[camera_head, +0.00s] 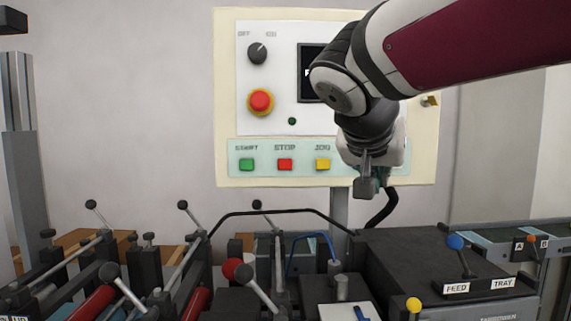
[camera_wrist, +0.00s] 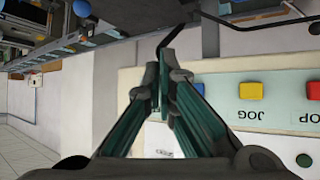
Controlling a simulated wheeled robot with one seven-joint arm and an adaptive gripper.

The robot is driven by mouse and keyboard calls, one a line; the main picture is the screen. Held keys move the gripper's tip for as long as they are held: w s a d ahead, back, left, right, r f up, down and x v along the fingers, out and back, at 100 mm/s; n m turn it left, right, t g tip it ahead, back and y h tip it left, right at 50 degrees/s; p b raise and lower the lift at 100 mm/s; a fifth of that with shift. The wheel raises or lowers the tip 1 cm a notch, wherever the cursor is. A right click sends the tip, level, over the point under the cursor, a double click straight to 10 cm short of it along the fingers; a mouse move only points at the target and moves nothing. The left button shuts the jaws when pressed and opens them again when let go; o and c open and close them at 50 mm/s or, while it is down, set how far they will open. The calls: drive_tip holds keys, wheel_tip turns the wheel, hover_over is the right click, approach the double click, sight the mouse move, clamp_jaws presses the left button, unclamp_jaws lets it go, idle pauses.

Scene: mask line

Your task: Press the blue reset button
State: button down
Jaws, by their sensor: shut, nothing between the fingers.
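The blue reset button (camera_wrist: 199,88) shows in the wrist view on the pale label strip, just right of my gripper's fingers and partly covered by one. The yellow JOG button (camera_wrist: 250,90) is beside it. In the head view my gripper (camera_head: 366,187) hangs in front of the strip's right end, and the blue button is hidden behind it. My gripper (camera_wrist: 164,78) is shut and empty in the wrist view, its fingertips beside the blue button. I cannot tell whether they touch the panel.
The control panel (camera_head: 225,100) also carries green START (camera_head: 247,165), red STOP (camera_head: 285,164) and yellow JOG (camera_head: 322,164) buttons, a red emergency knob (camera_head: 260,102) and a rotary switch (camera_head: 257,53). Below stand machine levers (camera_head: 255,285) and a dark feed box (camera_head: 420,255). A black cable (camera_head: 385,212) hangs beneath.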

drive_tip(key=w+b, duration=0.1)
drive_tip(key=w, duration=0.6)
drive_tip(key=shift+w, duration=0.25)
idle(1.2)
drive_tip(key=shift+w+f+b, duration=0.1)
drive_tip(key=shift+w+b, duration=0.2)
drive_tip(key=shift+w, duration=0.15)
drive_tip(key=shift+w, duration=0.45)
idle(0.7)
drive_tip(key=shift+s+b, duration=0.15)
drive_tip(key=shift+b, duration=0.15)
drive_tip(key=shift+s, duration=0.75)
drive_tip(key=shift+s, duration=0.1)
drive_tip(key=shift+s+b, duration=0.4)
drive_tip(key=shift+s, duration=2.05)
